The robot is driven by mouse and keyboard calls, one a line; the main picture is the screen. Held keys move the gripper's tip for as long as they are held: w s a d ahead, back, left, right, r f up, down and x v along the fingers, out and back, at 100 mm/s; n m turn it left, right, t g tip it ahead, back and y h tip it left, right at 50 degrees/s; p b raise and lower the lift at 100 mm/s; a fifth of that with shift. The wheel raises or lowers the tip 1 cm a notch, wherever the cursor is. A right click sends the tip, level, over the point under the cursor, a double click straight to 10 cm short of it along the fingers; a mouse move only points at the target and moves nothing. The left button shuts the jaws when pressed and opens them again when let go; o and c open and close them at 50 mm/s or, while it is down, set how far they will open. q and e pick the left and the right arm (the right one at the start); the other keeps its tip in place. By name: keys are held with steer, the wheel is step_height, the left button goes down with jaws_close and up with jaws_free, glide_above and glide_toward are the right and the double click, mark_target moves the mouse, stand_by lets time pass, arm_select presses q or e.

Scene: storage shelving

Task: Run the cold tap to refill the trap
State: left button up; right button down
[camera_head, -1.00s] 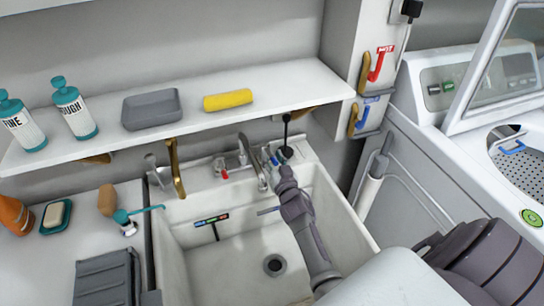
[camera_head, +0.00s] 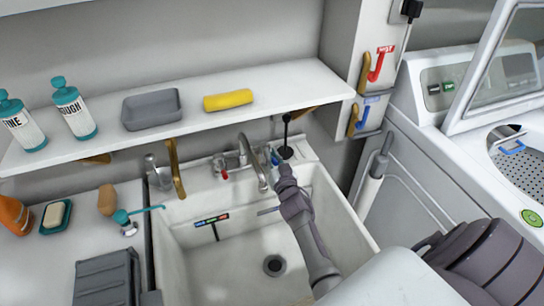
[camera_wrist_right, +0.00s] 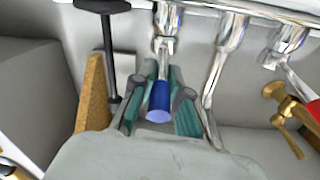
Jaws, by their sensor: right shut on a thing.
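The white sink (camera_head: 240,250) has a chrome faucet (camera_head: 256,165) at its back, with a red-marked tap handle (camera_head: 222,172) on the left. The blue-marked cold tap handle (camera_wrist_right: 160,98) sits between the teal finger pads of my right gripper (camera_wrist_right: 160,108) in the right wrist view. My right gripper also shows in the head view (camera_head: 276,162), at the right of the spout and shut on the blue handle. The drain (camera_head: 274,265) lies open on the basin floor. I cannot make out a water stream under the spout. My left gripper is out of view.
A black-handled rod (camera_head: 286,135) stands right behind my right gripper. A shelf (camera_head: 270,95) with bottles, a grey tray and a yellow sponge (camera_head: 228,100) overhangs the sink. A washing machine (camera_head: 440,170) stands to the right. A brass valve (camera_wrist_right: 285,112) shows in the wrist view.

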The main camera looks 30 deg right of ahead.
steer(key=shift+r+y, duration=0.15)
steer(key=shift+y, duration=0.15)
steer(key=shift+d+r+n+y+p, duration=0.2)
steer(key=shift+d+n+y+p, duration=0.25)
steer(key=shift+n+y+p, duration=0.6)
steer(key=shift+s+d+f+n+t+y+p, duration=0.1)
steer(key=shift+d+n+t+y+p, duration=0.15)
steer(key=shift+y, duration=0.25)
steer(key=shift+d+f+n+t+y+p, duration=0.1)
steer(key=shift+d+n+y, duration=0.25)
steer(key=shift+y, duration=0.1)
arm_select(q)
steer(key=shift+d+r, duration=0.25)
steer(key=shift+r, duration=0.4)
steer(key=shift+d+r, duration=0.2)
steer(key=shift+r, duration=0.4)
arm_select(e)
steer(key=shift+d+f+n+y, duration=0.1)
steer(key=shift+d+n+y, duration=0.1)
steer(key=shift+n+y, duration=0.4)
steer(key=shift+d+n+y, duration=0.15)
steer(key=shift+y, duration=0.75)
